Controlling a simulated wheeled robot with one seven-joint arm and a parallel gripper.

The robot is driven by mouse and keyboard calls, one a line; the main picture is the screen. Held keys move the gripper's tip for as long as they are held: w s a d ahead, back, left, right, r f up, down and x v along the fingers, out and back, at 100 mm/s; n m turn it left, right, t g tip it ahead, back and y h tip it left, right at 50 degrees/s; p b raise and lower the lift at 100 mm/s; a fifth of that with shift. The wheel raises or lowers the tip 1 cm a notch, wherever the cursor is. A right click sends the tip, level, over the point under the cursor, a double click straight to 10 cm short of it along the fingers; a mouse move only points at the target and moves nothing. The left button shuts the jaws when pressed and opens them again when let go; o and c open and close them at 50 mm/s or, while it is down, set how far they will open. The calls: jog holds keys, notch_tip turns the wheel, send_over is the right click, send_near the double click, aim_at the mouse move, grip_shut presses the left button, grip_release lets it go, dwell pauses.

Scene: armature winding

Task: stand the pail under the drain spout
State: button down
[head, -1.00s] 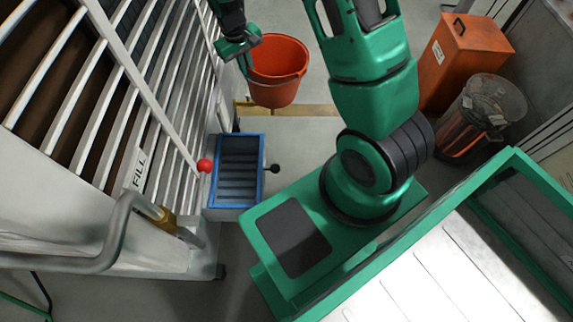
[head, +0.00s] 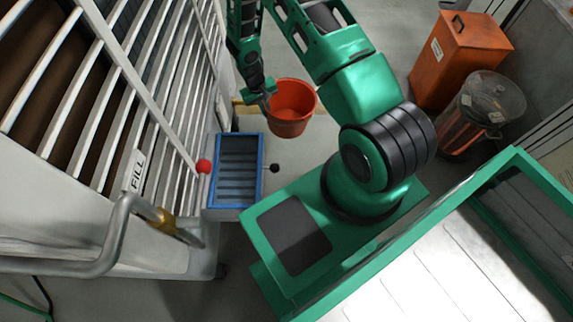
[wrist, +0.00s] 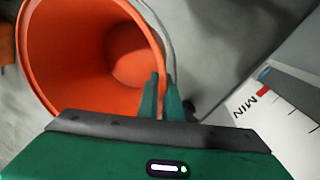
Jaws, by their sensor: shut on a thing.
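The orange pail (head: 291,108) hangs in my gripper (head: 269,97), near the right side of the white slatted machine. In the wrist view my gripper (wrist: 162,98) has its two green fingers shut on the rim of the pail (wrist: 70,50). The pail is tilted toward the camera and looks empty inside. A curved grey handle (wrist: 158,25) shows along the pail's rim. A spout with an amber fitting (head: 163,218) shows on a grey pipe at lower left; I cannot tell whether it is the drain spout.
An orange bin (head: 455,60) and a mesh-topped drum (head: 485,110) stand at right. Floor (head: 390,30) is bare at the back. A "MIN" scale (wrist: 270,110) is in the wrist view.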

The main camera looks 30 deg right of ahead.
jog(key=s+f+n, duration=0.3)
jog(key=f, duration=1.4)
jog(key=s+a+f+n+t, duration=0.1)
jog(key=s+f+n, duration=0.2)
jog(key=f, duration=1.5)
jog(key=shift+f, duration=0.15)
jog(key=shift+a, duration=0.1)
jog(key=c, duration=2.4)
grip_release()
jog(key=shift+f, duration=0.1)
jog(key=o, duration=0.5)
jog(key=r, duration=0.4)
jog(key=a+r, duration=0.1)
jog(key=r, duration=0.3)
jog(key=s+a+r, duration=0.1)
jog(key=r, duration=0.3)
jog(key=shift+a, duration=0.2)
